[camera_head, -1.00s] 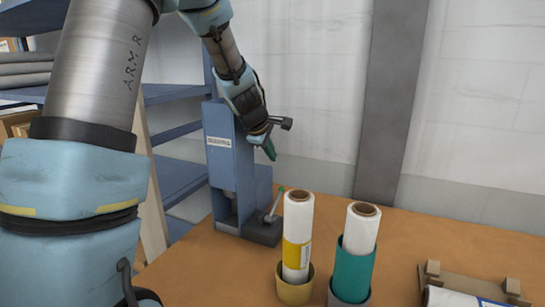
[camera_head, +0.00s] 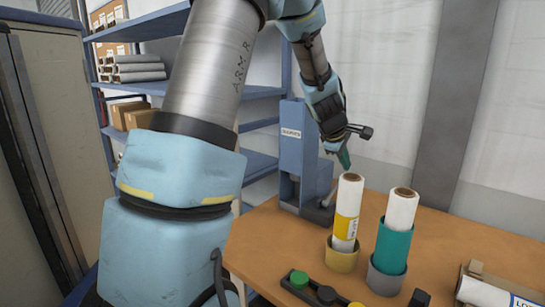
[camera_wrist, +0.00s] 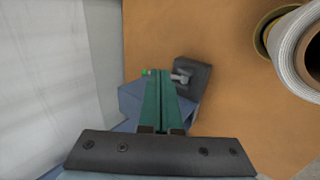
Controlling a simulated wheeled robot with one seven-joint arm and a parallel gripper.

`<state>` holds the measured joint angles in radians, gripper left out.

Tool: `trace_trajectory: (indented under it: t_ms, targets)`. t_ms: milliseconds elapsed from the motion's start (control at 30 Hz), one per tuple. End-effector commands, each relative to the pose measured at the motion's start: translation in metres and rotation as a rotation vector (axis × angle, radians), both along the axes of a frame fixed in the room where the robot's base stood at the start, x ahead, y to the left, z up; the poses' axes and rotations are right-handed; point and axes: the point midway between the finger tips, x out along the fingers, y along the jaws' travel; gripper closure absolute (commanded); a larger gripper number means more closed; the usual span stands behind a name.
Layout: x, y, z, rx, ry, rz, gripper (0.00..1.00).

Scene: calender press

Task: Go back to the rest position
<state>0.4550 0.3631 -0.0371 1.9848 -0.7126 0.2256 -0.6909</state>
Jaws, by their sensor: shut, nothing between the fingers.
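My gripper (camera_head: 345,160) is shut and empty, its green fingers pointing down. It hangs in the air above the back of the orange-brown table, in front of the blue press (camera_head: 292,150) and up behind the rolls. In the wrist view the shut green fingers (camera_wrist: 161,75) lie in front of the press's dark base (camera_wrist: 195,85), which carries a grey lever stub. A small green tip shows just left of the fingers. The press's lower part is partly hidden by the fingers in the wrist view.
A roll with a yellow band (camera_head: 347,208) stands in a tan cup (camera_head: 341,258). Another roll (camera_head: 402,209) stands in a teal sleeve in a grey cup. A button box (camera_head: 325,294) is at the table's front edge. A lying roll (camera_head: 490,292) is at right. Blue shelves (camera_head: 155,88) stand behind.

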Motion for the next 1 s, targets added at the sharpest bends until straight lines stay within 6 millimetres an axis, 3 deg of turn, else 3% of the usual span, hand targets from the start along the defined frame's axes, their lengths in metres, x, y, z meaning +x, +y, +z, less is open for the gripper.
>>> trace_trajectory:
  t_ms: [367, 567, 767, 900, 1000]
  targets:
    - [-0.021, 0.05, -0.013, 0.131, -0.017, -0.12, 1.0]
    - [-0.046, 0.096, -0.024, 0.252, -0.02, -0.241, 1.0]
    - [-0.091, 0.162, -0.042, 0.415, -0.004, -0.431, 1.0]
    - [-0.141, 0.219, -0.058, 0.548, 0.031, -0.625, 1.0]
    - [-0.175, 0.249, -0.066, 0.617, 0.059, -0.752, 1.0]
